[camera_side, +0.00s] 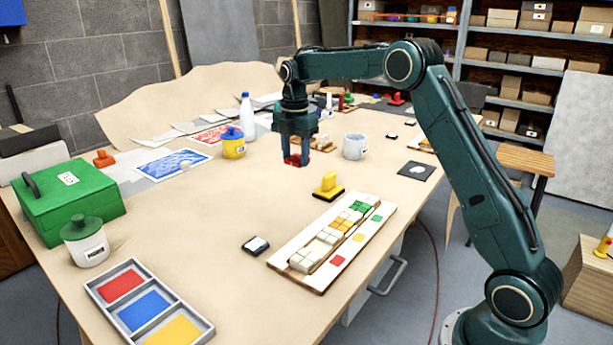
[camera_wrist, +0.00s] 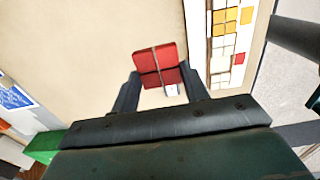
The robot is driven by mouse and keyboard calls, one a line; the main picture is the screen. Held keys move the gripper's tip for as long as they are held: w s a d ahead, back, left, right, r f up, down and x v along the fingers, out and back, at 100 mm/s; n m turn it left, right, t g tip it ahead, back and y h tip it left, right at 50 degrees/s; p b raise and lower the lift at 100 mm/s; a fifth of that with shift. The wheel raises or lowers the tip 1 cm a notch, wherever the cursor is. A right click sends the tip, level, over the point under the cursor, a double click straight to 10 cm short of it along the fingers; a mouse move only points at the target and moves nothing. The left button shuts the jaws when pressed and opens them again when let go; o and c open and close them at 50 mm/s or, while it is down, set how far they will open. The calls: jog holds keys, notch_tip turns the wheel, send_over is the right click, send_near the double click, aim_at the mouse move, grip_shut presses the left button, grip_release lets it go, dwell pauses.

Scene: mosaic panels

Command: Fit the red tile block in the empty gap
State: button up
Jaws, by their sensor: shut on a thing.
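A red tile block (camera_side: 292,160) is between the fingers of my gripper (camera_side: 291,154), held above the table. In the wrist view the red tile block (camera_wrist: 157,60) shows its several square tiles between the two fingertips, a little tilted in the picture. The long white mosaic panel (camera_side: 287,259) lies lower right of my gripper in the side view, with white, yellow and green tile blocks in a row and red, yellow and green marks along its edge. The panel (camera_wrist: 195,35) is right of the block in the wrist view. I cannot clearly make out the gap.
A yellow-handled tool (camera_side: 328,188) stands between my gripper and the panel. A small black-edged pad (camera_side: 255,245) lies left of the panel. A tray (camera_side: 103,300) sits front left; the table's middle is clear.

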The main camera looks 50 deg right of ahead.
jog(key=shift+r, duration=1.55)
jog(key=shift+s+a+f, duration=0.1)
jog(key=shift+a, duration=0.05)
jog(key=shift+s+a+f, duration=0.45)
jog(key=shift+a, duration=0.1)
jog(key=s+a+f, duration=0.8)
jog(key=s+a, duration=0.1)
jog(key=s, duration=0.4)
jog(key=shift+f, duration=0.15)
jog(key=shift+f, duration=0.15)
send_over(317, 250)
jog(key=shift+f, duration=2.75)
jog(key=shift+f, duration=1.1)
